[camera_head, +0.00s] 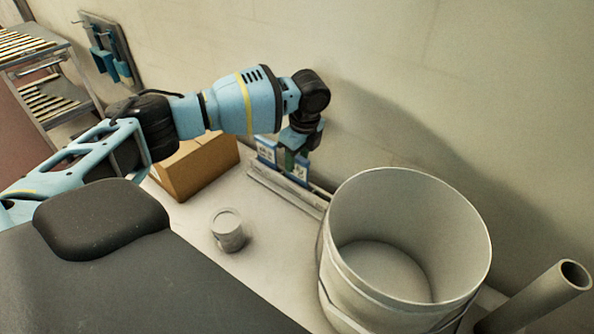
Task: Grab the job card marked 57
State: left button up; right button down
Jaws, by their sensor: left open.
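Small blue-and-white job cards stand in a pale rack (285,191) against the wall. One card (266,152) shows left of my left gripper, and another card (300,172) shows just below and to its right. Their dark marks are too small to read, so I cannot tell which is 57. My left gripper (290,158) points down at the cards, open, and partly covers the space between them. I cannot tell whether its fingers touch a card. My right gripper is out of view.
A cardboard box (208,170) stands left of the rack. A small tin (228,232) is in front. Shelving (40,60) is at far left.

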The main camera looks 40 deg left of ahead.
pick_arm(q)
jog(key=shift+a+f, duration=0.15)
jog(key=shift+f, duration=0.7)
grip_shut()
jog(key=shift+r, duration=0.1)
notch_tip(320, 180, up, 10)
jog(key=shift+f, duration=0.1)
